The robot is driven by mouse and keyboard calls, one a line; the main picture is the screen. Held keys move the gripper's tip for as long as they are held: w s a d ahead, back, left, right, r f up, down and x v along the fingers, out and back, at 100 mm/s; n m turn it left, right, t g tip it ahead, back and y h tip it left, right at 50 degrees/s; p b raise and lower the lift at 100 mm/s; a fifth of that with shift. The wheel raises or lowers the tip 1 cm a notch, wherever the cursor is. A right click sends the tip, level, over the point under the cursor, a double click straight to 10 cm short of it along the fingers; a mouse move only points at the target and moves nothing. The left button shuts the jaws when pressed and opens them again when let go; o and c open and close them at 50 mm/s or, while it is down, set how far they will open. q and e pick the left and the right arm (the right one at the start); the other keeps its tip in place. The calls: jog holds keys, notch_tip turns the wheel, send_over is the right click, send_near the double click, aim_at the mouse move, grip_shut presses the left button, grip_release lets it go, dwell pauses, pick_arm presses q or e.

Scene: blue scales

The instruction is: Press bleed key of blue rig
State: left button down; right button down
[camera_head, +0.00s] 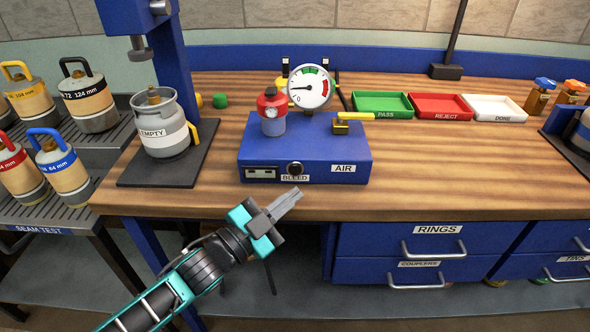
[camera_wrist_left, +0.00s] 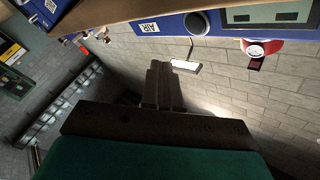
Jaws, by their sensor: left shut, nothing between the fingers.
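The blue rig (camera_head: 345,155) stands on the wooden bench, with a gauge (camera_head: 310,88), a red-topped regulator (camera_head: 271,105) and a yellow lever (camera_head: 355,116) on it. The dark round bleed key (camera_head: 295,168) is on its front face, above the BLEED label (camera_head: 295,178). My left gripper (camera_head: 288,200) is shut and empty, just below and in front of the key, with a gap between. In the left wrist view the gripper fingers (camera_wrist_left: 162,88) point toward the rig front (camera_wrist_left: 172,25), and the round key (camera_wrist_left: 196,23) lies beyond and right of the tips. My right gripper is not in view.
A grey EMPTY cylinder (camera_head: 166,125) stands on a dark plate left of the rig. Green (camera_head: 382,105), red (camera_head: 440,107) and white (camera_head: 493,108) trays lie at the back right. Bench top right of the rig is clear. Drawers (camera_head: 432,240) sit below the front edge.

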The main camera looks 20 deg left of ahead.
aim_at(295, 170)
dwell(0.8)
pick_arm(q)
jog(key=s, duration=0.1)
jog(key=s+d, duration=0.1)
jog(key=s, duration=0.2)
jog(key=shift+s+d+f, duration=0.1)
jog(key=shift+d+f, duration=0.1)
jog(key=shift+f, duration=0.05)
jog(key=w, duration=0.2)
jog(key=w+a, duration=0.1)
jog(key=w, duration=0.2)
jog(key=w+a+b, duration=0.1)
jog(key=w, duration=0.2)
jog(key=shift+a, duration=0.15)
jog(key=shift+w, duration=0.25)
jog(key=shift+a, duration=0.1)
dwell(1.7)
